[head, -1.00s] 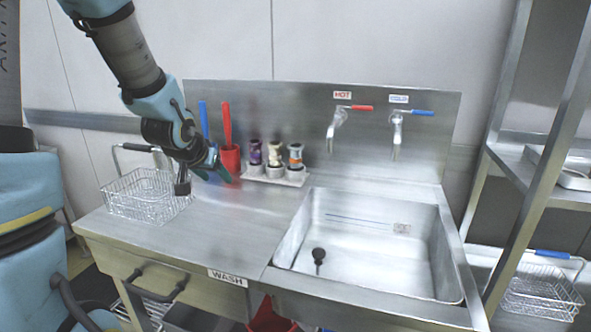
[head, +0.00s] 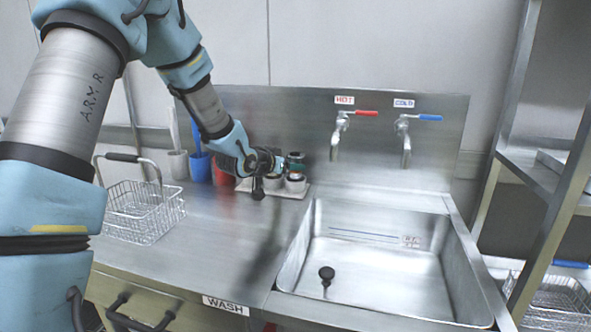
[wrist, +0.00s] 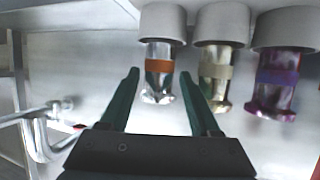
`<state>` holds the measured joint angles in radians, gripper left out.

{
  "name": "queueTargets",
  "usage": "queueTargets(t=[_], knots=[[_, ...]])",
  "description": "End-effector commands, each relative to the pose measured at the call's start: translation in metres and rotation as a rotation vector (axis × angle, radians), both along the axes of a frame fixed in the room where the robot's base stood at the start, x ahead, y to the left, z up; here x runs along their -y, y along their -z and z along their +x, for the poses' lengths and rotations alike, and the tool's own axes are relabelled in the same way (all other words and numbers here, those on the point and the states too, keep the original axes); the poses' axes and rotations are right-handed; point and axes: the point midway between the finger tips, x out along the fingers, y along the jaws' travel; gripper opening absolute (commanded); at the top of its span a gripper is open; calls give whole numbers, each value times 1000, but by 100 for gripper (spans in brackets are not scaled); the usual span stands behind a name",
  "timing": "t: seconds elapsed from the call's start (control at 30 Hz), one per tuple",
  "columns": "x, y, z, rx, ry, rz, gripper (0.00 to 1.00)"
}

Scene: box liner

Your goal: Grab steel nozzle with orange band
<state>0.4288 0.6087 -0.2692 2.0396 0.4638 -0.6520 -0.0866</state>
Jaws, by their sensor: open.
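The steel nozzle with an orange band (wrist: 159,82) stands in a white holder cup (wrist: 163,22) and appears upside down in the wrist view. My gripper (wrist: 160,74) is open, with one green finger on either side of this nozzle and visible gaps between. In the head view my gripper (head: 284,162) is at the nozzle rack, and its wrist partly hides the nozzles. A pale-banded nozzle (wrist: 215,75) stands beside the orange-banded one, close to one finger. A purple nozzle (wrist: 274,80) stands farther along the row.
The sink basin (head: 375,255) is at the right, below the HOT tap (head: 338,130) and COLD tap (head: 405,140). A wire basket (head: 140,212) is on the counter at left. Blue (head: 200,167) and red cups stand left of the rack. The counter front is clear.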

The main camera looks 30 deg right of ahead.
Motion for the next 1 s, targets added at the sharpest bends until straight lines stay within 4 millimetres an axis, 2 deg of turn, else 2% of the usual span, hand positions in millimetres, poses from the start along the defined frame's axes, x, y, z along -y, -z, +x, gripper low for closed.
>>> queueTargets(t=[0.1, 0.23, 0.53, 1.0], knots=[[14, 5, 7, -3, 0, 1, 63], [24, 11, 14, -1, 0, 0, 63], [27, 13, 15, 0, -1, 1, 63], [27, 13, 15, 0, -1, 1, 10]])
